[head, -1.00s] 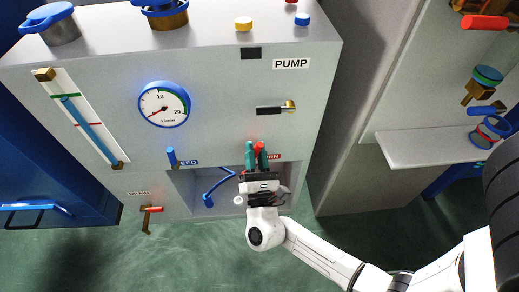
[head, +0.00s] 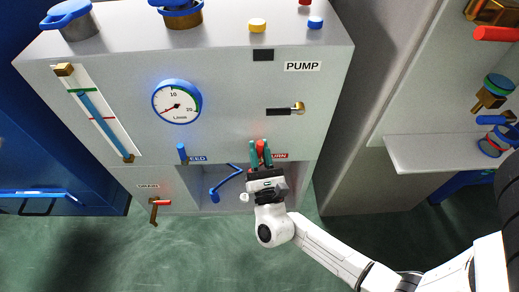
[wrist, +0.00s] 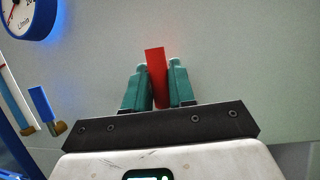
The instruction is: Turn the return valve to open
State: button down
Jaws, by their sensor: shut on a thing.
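The return valve's red handle (head: 260,149) is on the front of the grey pump cabinet, beside a red label (head: 280,156) that my gripper partly covers. My gripper (head: 260,152) has its teal fingers on either side of the handle and is shut on it. In the wrist view the red handle (wrist: 156,77) stands between the fingertips (wrist: 157,85), nearly upright with a slight lean. Its pivot is hidden behind the fingers and the gripper body.
The blue feed valve handle (head: 182,153) points up to the left. A flow gauge (head: 177,102) is above it. A drain valve (head: 157,205) with a red handle is at lower left. An open recess with a blue hose (head: 226,182) lies below. A grey shelf (head: 430,153) juts out at right.

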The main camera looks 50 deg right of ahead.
jog(key=c, duration=1)
grip_release()
jog(key=shift+c, duration=0.2)
jog(key=v, duration=1.1)
jog(key=shift+w, duration=0.1)
